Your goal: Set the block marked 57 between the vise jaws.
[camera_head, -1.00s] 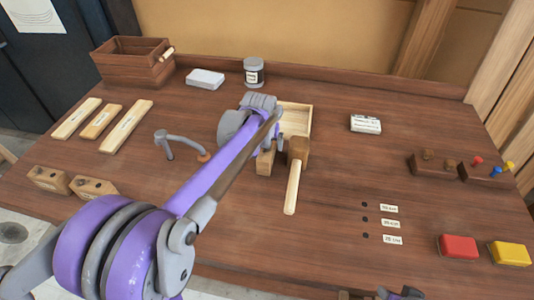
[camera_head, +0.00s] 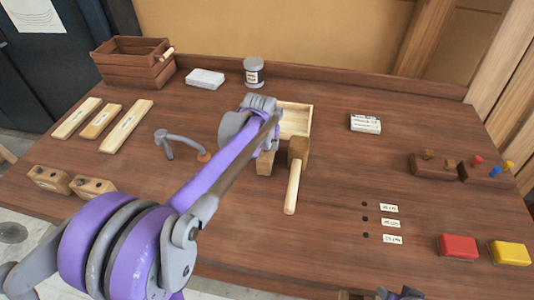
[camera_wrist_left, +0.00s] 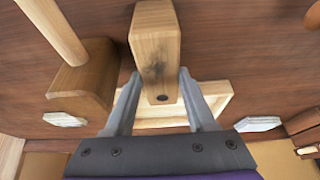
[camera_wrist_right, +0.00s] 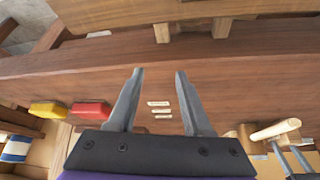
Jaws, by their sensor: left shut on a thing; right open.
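My left gripper (camera_wrist_left: 152,100) has its fingers on either side of the near end of a pale wooden block (camera_wrist_left: 155,42), shut on it. The block has a dark smudge and a small dark hole; I see no number on it. In the head view my arm partly hides this block (camera_head: 265,163), low over or on the bench left of the mallet. My right gripper (camera_wrist_right: 158,98) is open and empty near the bench's front edge; only a bit shows at the bottom of the head view. I cannot clearly make out the vise jaws.
A mallet (camera_head: 293,186) lies just right of the held block, with a pale open tray (camera_head: 296,120) behind. Two wooden blocks (camera_head: 48,179) sit front left. A metal holdfast (camera_head: 178,140) stands left. Red (camera_head: 458,246) and yellow (camera_head: 510,253) boxes are front right.

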